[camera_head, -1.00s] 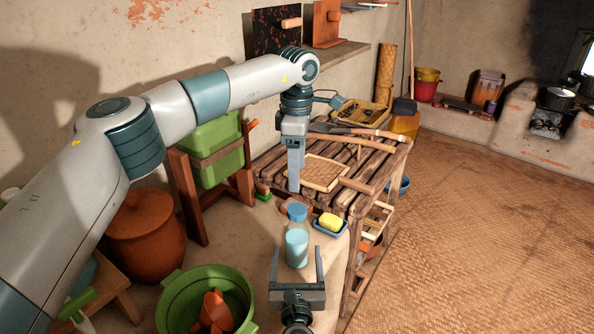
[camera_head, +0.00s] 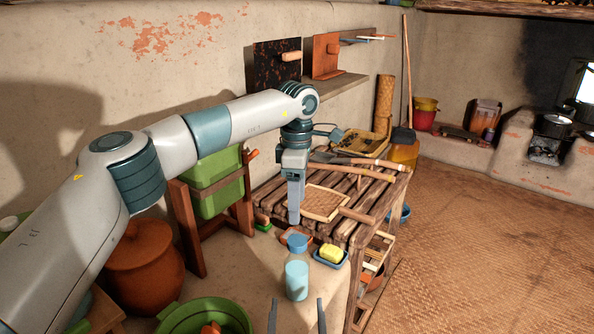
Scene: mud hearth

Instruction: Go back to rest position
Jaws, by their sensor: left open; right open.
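My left arm reaches in from the left, and my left gripper (camera_head: 294,218) points down over the near edge of the slatted wooden table (camera_head: 272,196). Its fingers look edge-on, and nothing shows held in it. My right gripper (camera_head: 297,318) is at the bottom edge of the view; only its two fingertips show, spread apart with nothing between them. A blue cup-like container (camera_head: 297,281) stands just beyond those fingertips, apart from them.
A blue dish with a yellow sponge (camera_head: 331,253) and a small blue-topped item (camera_head: 298,243) are near the container. A green tub (camera_head: 205,315), a clay pot (camera_head: 145,255) and a green bin (camera_head: 214,183) stand left. Tools lie on the table. The woven floor (camera_head: 480,220) at right is clear.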

